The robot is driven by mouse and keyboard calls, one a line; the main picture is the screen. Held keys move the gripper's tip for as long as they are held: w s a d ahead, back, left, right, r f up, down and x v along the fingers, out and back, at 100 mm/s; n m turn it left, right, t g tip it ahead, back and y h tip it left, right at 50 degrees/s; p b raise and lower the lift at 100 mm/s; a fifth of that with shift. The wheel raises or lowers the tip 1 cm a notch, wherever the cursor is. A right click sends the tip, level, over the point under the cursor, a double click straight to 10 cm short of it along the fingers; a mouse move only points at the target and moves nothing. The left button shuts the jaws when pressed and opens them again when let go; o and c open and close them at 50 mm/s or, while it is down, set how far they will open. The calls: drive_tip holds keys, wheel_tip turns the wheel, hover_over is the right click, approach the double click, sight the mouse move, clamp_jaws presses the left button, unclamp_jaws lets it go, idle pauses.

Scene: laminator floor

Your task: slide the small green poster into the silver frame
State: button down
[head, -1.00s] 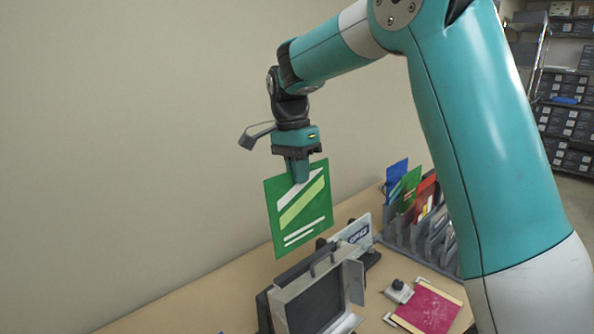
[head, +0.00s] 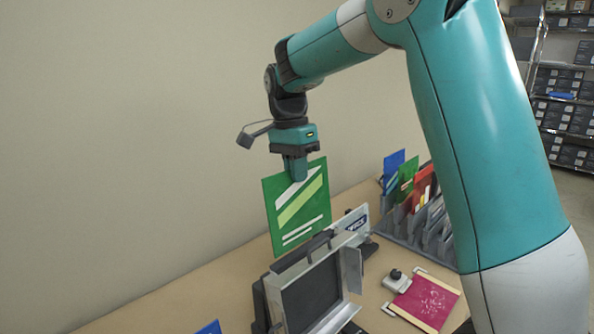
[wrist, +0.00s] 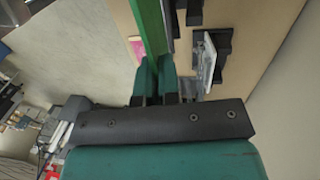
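My gripper (head: 296,178) is shut on the top edge of a green poster (head: 297,212) with white and light green stripes. The poster hangs upright above and behind the silver frame (head: 318,282), which stands tilted with a dark inner panel on the table. In the head view the poster's lower edge appears close to the frame's top edge; I cannot tell the gap. In the wrist view the poster (wrist: 148,25) shows edge-on between the fingers (wrist: 155,80). Another green poster (head: 407,180) stands in the rack at right.
A grey rack (head: 410,232) holds blue, green and red sheets at the back right. A white sign (head: 358,219) stands behind the frame. A crimson sheet (head: 426,300) lies in a holder beside a small knob block (head: 396,281). A blue item (head: 209,327) shows at the bottom edge.

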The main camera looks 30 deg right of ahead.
drive_tip(key=shift+f, duration=0.35)
idle(0.7)
drive_tip(key=shift+s+f+b, duration=0.2)
drive_tip(key=shift+f+b, duration=0.5)
drive_tip(key=shift+f, duration=0.05)
drive_tip(key=shift+s+f+b, duration=0.15)
drive_tip(key=shift+f+b, duration=0.55)
drive_tip(key=shift+s+d+f+b, duration=0.1)
drive_tip(key=shift+s+f+b, duration=0.2)
drive_tip(key=shift+f+b, duration=1.3)
drive_tip(key=shift+s+d+f+b, duration=0.1)
drive_tip(key=shift+s+f+b, duration=0.2)
drive_tip(key=shift+f+b, duration=1.25)
drive_tip(key=shift+s+f+b, duration=0.3)
drive_tip(key=shift+f+b, duration=0.6)
drive_tip(key=shift+f, duration=1.3)
drive_tip(key=c, duration=1.2)
unclamp_jaws()
drive_tip(key=shift+c, duration=0.2)
wheel_tip(320, 180, up, 16)
drive_tip(key=p, duration=0.5)
hover_over(299, 188)
drive_tip(key=w, duration=0.1)
drive_tip(key=shift+w+r+p, duration=0.2)
drive_tip(key=shift+r+p, duration=0.45)
drive_tip(key=shift+p, duration=0.1)
